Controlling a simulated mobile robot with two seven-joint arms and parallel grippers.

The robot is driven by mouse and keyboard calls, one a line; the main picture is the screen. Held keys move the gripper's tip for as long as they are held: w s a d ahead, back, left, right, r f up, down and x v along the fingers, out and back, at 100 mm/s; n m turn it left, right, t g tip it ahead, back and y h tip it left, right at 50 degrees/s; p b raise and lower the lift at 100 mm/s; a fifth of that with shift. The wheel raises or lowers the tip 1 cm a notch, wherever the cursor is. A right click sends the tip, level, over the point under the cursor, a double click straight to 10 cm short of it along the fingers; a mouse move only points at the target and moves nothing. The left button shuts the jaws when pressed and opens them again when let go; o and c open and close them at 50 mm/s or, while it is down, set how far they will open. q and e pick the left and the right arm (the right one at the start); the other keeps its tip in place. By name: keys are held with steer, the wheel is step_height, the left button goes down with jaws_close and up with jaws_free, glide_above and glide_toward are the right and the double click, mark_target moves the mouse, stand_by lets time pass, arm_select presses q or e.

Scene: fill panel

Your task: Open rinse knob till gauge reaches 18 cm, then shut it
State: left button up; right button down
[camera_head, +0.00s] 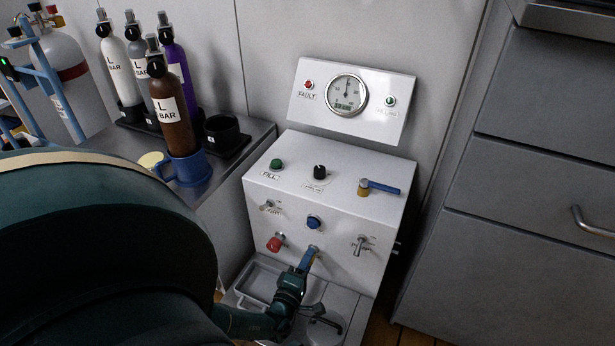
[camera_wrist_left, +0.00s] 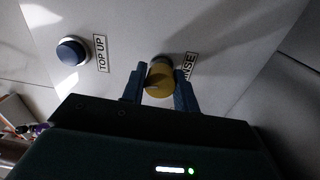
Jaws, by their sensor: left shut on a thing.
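The rinse knob (camera_wrist_left: 160,82) is a yellow, brass-like round knob on the white panel front, with a partly covered label ending in "NSE" beside it in the left wrist view. My left gripper (camera_wrist_left: 159,88) has its two blue fingers on either side of the knob and is shut on it. In the head view my left gripper (camera_head: 309,260) reaches the lower front of the panel (camera_head: 260,190), and its fingers hide the knob. The round gauge (camera_head: 347,91) is on the tilted back plate, with a needle pointing about upward; its small digital readout is too small to read. My right gripper is out of view.
A blue TOP UP button (camera_head: 314,222) is just above the knob, a red button (camera_head: 276,243) to its left, and a toggle switch (camera_head: 361,244) to its right. A blue-handled valve (camera_head: 380,187) is on top. A grey basin (camera_head: 262,284) lies below. Bottles (camera_head: 168,110) stand left.

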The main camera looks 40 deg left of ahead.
arm_select(q)
steer(key=shift+w+m, duration=0.15)
steer(key=shift+m, duration=1.05)
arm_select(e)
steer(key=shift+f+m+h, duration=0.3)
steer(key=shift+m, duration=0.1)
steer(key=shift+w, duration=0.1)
arm_select(q)
steer(key=o, duration=1)
steer(key=shift+c, duration=0.2)
